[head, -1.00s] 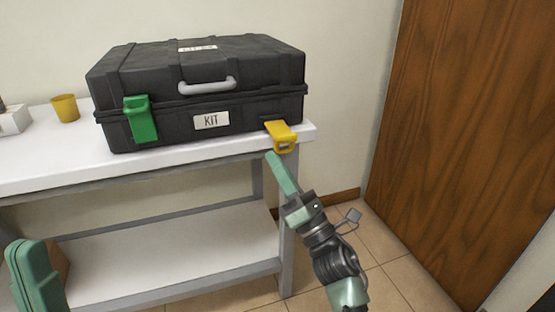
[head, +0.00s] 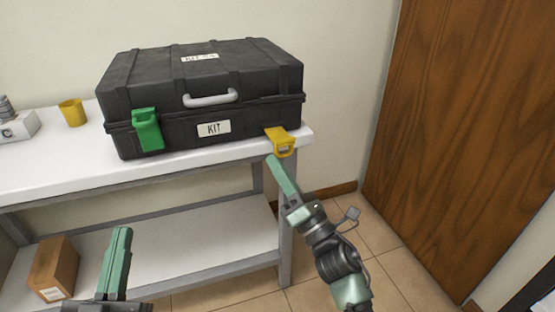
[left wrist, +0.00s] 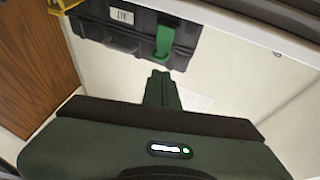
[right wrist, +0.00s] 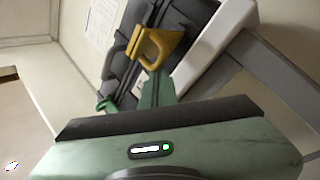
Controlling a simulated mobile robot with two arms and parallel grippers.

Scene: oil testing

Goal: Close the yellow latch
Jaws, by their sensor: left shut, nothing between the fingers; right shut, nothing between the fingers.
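The yellow latch (head: 279,140) is at the right front of the black kit case (head: 205,95). It hangs outward, swung away from the case front. The green latch (head: 148,130) at the left front lies flat against the case. My right gripper (head: 271,158) is shut and empty, with its tip just below and left of the yellow latch. In the right wrist view the yellow latch (right wrist: 158,46) is just beyond the fingertips (right wrist: 157,76). My left gripper (head: 123,232) is shut and empty, low in front of the table. The left wrist view shows the green latch (left wrist: 164,42) ahead of it.
The case stands on a white table (head: 60,172) with a lower shelf (head: 200,255). A yellow cup (head: 73,113) and a white box (head: 22,127) are at left. A cardboard box (head: 54,268) sits on the shelf. A wooden door (head: 460,130) is at right.

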